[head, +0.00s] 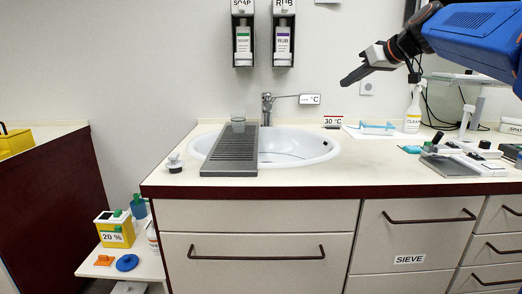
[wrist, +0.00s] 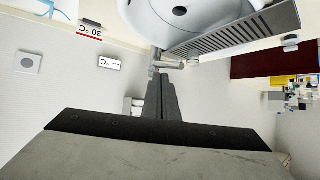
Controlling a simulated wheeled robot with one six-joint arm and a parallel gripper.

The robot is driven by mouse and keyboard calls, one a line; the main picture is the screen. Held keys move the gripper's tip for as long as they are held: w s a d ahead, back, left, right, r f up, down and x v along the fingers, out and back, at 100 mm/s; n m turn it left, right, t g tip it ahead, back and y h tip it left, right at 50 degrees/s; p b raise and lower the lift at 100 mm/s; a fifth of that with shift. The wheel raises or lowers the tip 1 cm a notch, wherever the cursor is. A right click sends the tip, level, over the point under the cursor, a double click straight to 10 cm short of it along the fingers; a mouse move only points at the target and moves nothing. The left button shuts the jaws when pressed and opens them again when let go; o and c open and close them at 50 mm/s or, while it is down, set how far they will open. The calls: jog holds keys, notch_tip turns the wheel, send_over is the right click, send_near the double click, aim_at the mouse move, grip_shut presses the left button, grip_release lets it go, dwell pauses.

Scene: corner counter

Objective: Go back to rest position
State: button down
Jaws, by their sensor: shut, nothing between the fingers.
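My gripper (head: 345,83) is at the upper right in the head view, at the end of my blue arm. It is in the air above the right side of the counter, with its fingers pointing left and slightly down. The dark fingers are together and hold nothing. In the wrist view the closed fingers (wrist: 161,82) point up the picture toward the faucet (wrist: 157,62) and sink (wrist: 190,12), which appear upside down. The gripper touches nothing that I can see.
The sink (head: 315,147) carries a grey drain rack (head: 230,155) with a glass beaker (head: 238,124) on it. The faucet (head: 266,108) stands behind. A spray bottle (head: 413,112) and a balance-like device (head: 447,165) stand at right. Soap dispensers (head: 243,45) hang on the wall.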

jog(key=s+d+f+m+g+h, duration=0.2)
jog(key=s+f+m+g+h, duration=0.3)
jog(key=s+f, duration=3.6)
jog(key=shift+s+m+h, duration=0.4)
jog(key=shift+s+h, duration=0.1)
jog(key=shift+s, duration=0.05)
jog(key=shift+a, duration=0.1)
